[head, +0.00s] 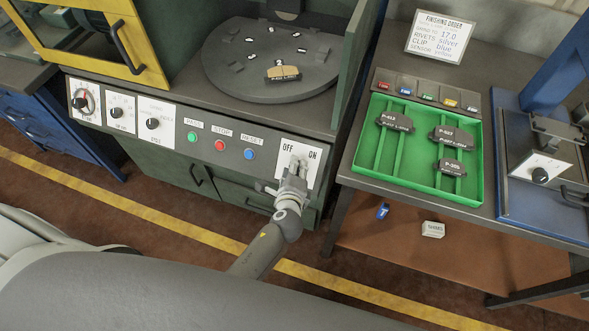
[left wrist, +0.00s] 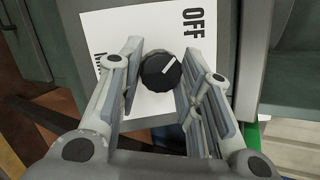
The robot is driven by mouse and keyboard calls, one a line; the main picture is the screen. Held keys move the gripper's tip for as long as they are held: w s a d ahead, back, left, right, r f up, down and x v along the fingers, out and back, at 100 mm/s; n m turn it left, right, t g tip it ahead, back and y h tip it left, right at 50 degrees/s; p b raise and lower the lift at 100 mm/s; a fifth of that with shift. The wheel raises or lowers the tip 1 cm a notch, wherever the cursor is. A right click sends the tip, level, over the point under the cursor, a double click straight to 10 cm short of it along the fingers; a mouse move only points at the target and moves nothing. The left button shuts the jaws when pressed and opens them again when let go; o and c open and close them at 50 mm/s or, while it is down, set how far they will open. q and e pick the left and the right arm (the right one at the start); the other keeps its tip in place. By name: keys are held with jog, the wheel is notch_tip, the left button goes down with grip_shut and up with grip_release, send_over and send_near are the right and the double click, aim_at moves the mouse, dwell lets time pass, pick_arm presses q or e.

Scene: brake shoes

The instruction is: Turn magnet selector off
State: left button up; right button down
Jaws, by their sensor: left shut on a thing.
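The magnet selector is a black ribbed knob (left wrist: 160,71) on a white plate (left wrist: 118,28) lettered OFF and partly hidden lettering at the other side. In the left wrist view its white line points up and right, toward the OFF word. My left gripper (left wrist: 157,80) has its fingers on both sides of the knob and is shut on it. In the head view the OFF/ON plate (head: 312,165) is at the right end of the machine's front panel. My left gripper (head: 295,168) covers the knob there. My right gripper is not in view.
Left along the panel are green (head: 192,137), red (head: 219,145) and blue (head: 249,154) buttons and several other dials. A round table (head: 225,70) holds a brake pad (head: 283,72). A green tray (head: 362,157) with pads is on the right bench.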

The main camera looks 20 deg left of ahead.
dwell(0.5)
pick_arm(q)
jog(key=o, duration=1)
jog(key=shift+o, duration=0.2)
jog(key=shift+s, duration=0.1)
jog(key=v, duration=1.2)
